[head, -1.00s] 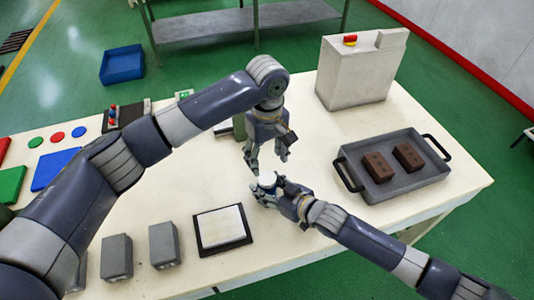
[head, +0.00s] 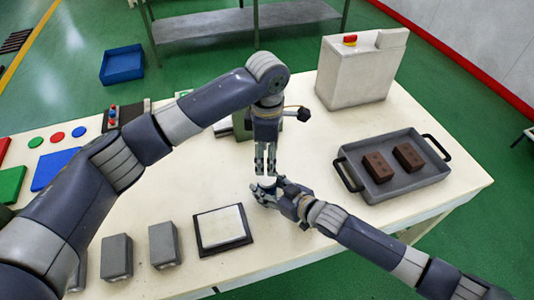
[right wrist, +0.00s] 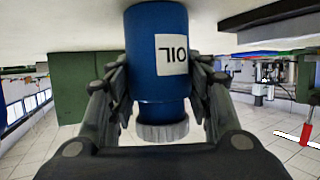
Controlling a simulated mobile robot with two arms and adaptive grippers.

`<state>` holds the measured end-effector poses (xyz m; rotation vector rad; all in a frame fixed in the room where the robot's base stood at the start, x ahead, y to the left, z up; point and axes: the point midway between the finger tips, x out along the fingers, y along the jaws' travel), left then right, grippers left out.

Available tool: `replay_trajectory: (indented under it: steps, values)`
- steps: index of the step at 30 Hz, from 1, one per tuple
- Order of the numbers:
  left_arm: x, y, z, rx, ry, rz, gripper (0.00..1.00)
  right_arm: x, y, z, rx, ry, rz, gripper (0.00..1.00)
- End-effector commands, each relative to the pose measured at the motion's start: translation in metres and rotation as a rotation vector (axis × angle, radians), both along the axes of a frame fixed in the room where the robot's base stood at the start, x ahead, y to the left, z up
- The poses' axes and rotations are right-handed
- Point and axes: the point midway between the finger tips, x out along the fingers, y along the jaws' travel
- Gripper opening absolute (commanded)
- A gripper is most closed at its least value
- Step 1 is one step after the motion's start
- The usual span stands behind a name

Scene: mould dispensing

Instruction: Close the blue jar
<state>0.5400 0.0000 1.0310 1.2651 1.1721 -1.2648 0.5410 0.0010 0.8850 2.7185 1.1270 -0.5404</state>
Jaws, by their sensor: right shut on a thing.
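The blue jar (right wrist: 145,50) fills the middle of the right wrist view, upside down there, with a white "OIL" label. My right gripper (right wrist: 160,95) is shut on it, one finger on each side. A pale ridged cap (right wrist: 162,131) sits at the jar's neck; whether it is tight cannot be told. In the head view the white cap (head: 267,182) shows above my right gripper (head: 276,190), which hides most of the jar. My left gripper (head: 265,172) points down with its fingertips right at or just above the cap; contact is unclear.
A grey tray (head: 402,184) with two brown blocks stands to the right. A white-topped square plate (head: 222,228) and grey blocks (head: 163,246) lie at the front. A pale box-shaped machine (head: 352,75) stands at the back. Bare table lies between jar and tray.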

Motion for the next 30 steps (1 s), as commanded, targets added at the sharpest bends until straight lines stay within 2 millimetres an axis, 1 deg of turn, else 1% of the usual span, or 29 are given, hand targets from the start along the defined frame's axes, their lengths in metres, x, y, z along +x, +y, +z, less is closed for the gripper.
replay_trajectory:
  steps: [4,7,15,21,25,30]
  values:
    - [0.000,0.000,-0.002,0.000,0.001,-0.001,0.58,-0.001,-0.001,-0.002,-0.003,0.004,0.000,0.00]
    - [0.000,0.001,-0.011,0.002,0.003,-0.001,0.58,-0.001,-0.001,-0.002,-0.003,0.004,0.000,0.00]
    - [0.000,0.001,-0.052,0.002,0.003,-0.001,0.58,-0.001,-0.001,-0.002,-0.003,0.004,0.000,0.00]
    - [0.000,0.000,-0.074,0.002,0.002,-0.002,0.58,-0.001,-0.001,-0.002,-0.003,0.004,0.000,0.00]
    - [0.000,0.000,-0.080,0.000,0.000,-0.002,0.58,-0.001,-0.001,-0.002,-0.003,0.004,0.000,0.00]
    - [0.000,0.000,-0.081,0.000,0.000,-0.003,0.58,-0.001,-0.001,-0.002,-0.003,0.004,0.000,0.00]
